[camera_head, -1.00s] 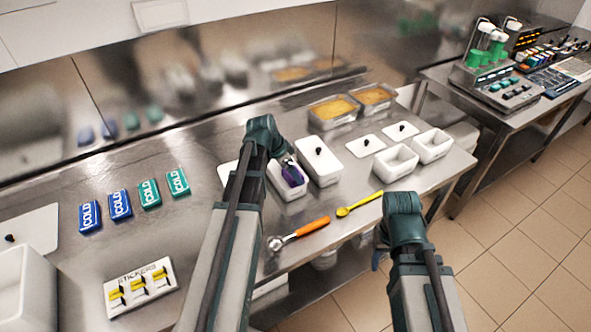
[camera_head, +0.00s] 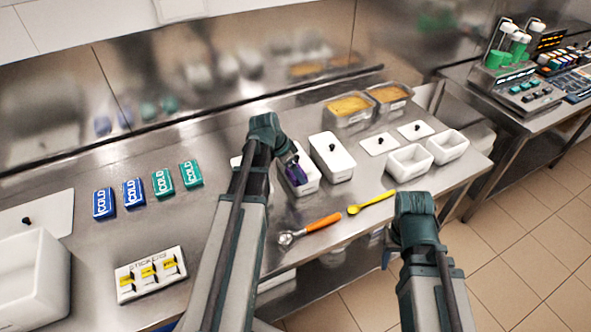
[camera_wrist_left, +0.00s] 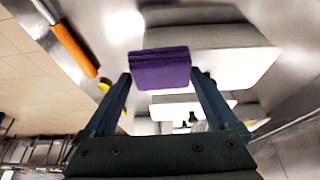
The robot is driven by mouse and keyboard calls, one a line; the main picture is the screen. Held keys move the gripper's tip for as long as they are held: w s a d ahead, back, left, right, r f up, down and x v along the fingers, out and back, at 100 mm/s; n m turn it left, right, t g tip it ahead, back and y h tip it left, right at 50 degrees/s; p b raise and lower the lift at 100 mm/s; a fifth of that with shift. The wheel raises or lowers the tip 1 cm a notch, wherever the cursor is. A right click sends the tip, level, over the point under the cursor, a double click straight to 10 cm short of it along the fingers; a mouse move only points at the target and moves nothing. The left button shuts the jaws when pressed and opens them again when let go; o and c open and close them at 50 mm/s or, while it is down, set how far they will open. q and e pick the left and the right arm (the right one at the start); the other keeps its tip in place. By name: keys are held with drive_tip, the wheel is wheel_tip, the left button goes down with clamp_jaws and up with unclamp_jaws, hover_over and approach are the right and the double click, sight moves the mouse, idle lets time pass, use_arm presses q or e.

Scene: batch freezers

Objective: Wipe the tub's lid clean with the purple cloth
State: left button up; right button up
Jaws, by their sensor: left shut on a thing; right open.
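My left gripper (camera_head: 290,160) is shut on a folded purple cloth (camera_head: 297,173). The cloth also shows between the fingers in the left wrist view (camera_wrist_left: 160,68). In the head view the cloth overlaps a white tub (camera_head: 311,182); I cannot tell whether it touches it, and my arm hides part of that tub. To its right stands a white tub with a lid (camera_head: 333,150) that has a black knob. No dirt can be made out on the lid at this size. My right gripper (camera_head: 388,258) is open and empty, in front of the counter's edge.
An orange-handled scoop (camera_head: 318,225) and a yellow spoon (camera_head: 372,202) lie near the front edge. Two open white tubs (camera_head: 408,162) and two loose lids (camera_head: 380,144) are to the right. Several COLD packs (camera_head: 163,182) and a stickers board (camera_head: 150,272) lie left.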

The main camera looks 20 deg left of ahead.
use_arm(q)
drive_tip(key=shift+w+d+f, duration=0.1)
drive_tip(key=shift+w+d, duration=1)
drive_tip(key=shift+w, duration=0.1)
drive_tip(key=shift+w+d, duration=0.55)
drive_tip(key=shift+w, duration=0.2)
drive_tip(key=shift+w+d, duration=0.55)
drive_tip(key=shift+w, duration=0.15)
wheel_tip(320, 180, up, 6)
drive_tip(key=p, duration=0.6)
wheel_tip(320, 180, up, 3)
drive_tip(key=p, duration=0.3)
drive_tip(key=shift+s, duration=0.1)
